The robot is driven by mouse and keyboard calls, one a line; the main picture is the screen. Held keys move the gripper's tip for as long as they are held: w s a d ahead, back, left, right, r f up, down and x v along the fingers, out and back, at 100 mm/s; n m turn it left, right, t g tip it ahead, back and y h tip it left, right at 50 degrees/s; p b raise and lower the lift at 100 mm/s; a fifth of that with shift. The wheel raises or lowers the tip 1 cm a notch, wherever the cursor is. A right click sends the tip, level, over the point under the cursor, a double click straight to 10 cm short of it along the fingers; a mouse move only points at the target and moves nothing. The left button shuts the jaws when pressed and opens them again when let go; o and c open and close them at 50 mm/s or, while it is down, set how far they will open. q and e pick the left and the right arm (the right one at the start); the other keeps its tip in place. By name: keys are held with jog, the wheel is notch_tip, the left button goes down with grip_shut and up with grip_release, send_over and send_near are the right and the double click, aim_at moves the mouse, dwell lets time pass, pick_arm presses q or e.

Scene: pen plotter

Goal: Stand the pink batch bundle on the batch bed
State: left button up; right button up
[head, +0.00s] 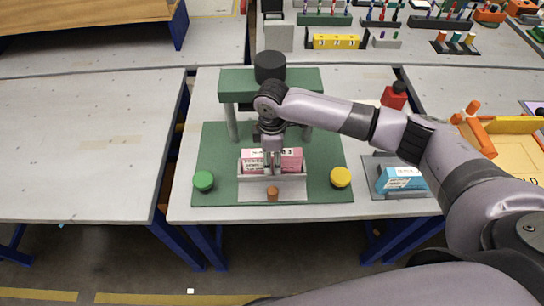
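The pink batch bundle (292,160), with a white label and dark print, stands upright on the grey batch bed (290,188) in the middle of a green machine base. The low front wall of the bed hides the bundle's lower edge. My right gripper (272,156) points down at the bundle from above, with a finger in front of its face. The far finger is hidden, so I cannot tell whether the gripper is shut on the bundle or open around it. My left gripper is not in view.
A green gantry (230,86) with a black cylinder stands behind the bed. A blue bundle (402,179) sits on a grey tray at right. The left table (80,150) is clear.

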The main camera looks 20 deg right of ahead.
jog(key=shift+r, duration=0.6)
notch_tip(320, 180, up, 11)
jog(key=shift+r+b, duration=0.1)
jog(key=shift+b, duration=0.85)
